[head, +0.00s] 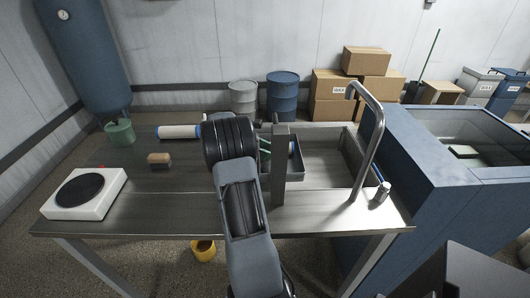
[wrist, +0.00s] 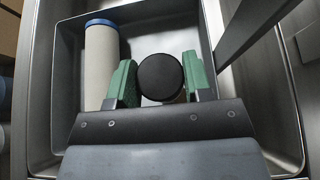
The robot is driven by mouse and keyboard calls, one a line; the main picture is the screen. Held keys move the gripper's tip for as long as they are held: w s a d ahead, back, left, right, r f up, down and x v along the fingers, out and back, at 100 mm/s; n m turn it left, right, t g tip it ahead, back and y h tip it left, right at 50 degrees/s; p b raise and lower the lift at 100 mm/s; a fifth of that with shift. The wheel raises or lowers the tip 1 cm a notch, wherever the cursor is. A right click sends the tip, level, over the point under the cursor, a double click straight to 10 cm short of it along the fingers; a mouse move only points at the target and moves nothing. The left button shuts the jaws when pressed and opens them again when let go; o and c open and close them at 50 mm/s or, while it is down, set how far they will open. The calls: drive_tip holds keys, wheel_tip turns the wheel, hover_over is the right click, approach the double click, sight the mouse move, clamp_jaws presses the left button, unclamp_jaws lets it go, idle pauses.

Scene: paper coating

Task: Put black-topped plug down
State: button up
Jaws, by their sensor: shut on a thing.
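The black-topped plug (wrist: 160,77) sits between the two green fingers of my gripper (wrist: 158,80) in the wrist view. Its round black top faces the camera, and its lower part is mostly hidden. My gripper is shut on it, above a grey tray (wrist: 222,92). In the head view, green finger parts of my gripper (head: 265,149) show beside the dark wrist, over the tray (head: 298,174). The plug is hidden there. I cannot tell whether the plug touches the tray floor.
A grey post (head: 280,165) and a bent metal tap (head: 373,145) rise nearby.

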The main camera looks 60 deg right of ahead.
drive_tip(key=shift+f, duration=0.1)
drive_tip(key=o, duration=0.9)
drive_tip(key=shift+o, duration=0.2)
drive_tip(key=shift+w+a+r, duration=0.1)
drive_tip(key=shift+r, duration=0.1)
drive_tip(key=v, duration=1.2)
drive_tip(key=s+a+r+m+t+y, duration=0.15)
drive_tip(key=a+t, duration=0.45)
drive_tip(key=a, duration=1)
drive_tip(key=s+a+f+m+t+y, duration=0.1)
drive_tip(key=s+a+m+t+y, duration=0.1)
drive_tip(key=a, duration=0.7)
drive_tip(key=s+a+f+m+t+y, duration=0.2)
drive_tip(key=s+a+m+t+y, duration=0.1)
drive_tip(key=s+a, duration=0.4)
drive_tip(key=a+t+y, duration=0.1)
drive_tip(key=a+t, duration=0.1)
drive_tip(key=a, duration=0.1)
drive_tip(key=shift+s+m, duration=0.25)
drive_tip(key=shift+m, duration=0.1)
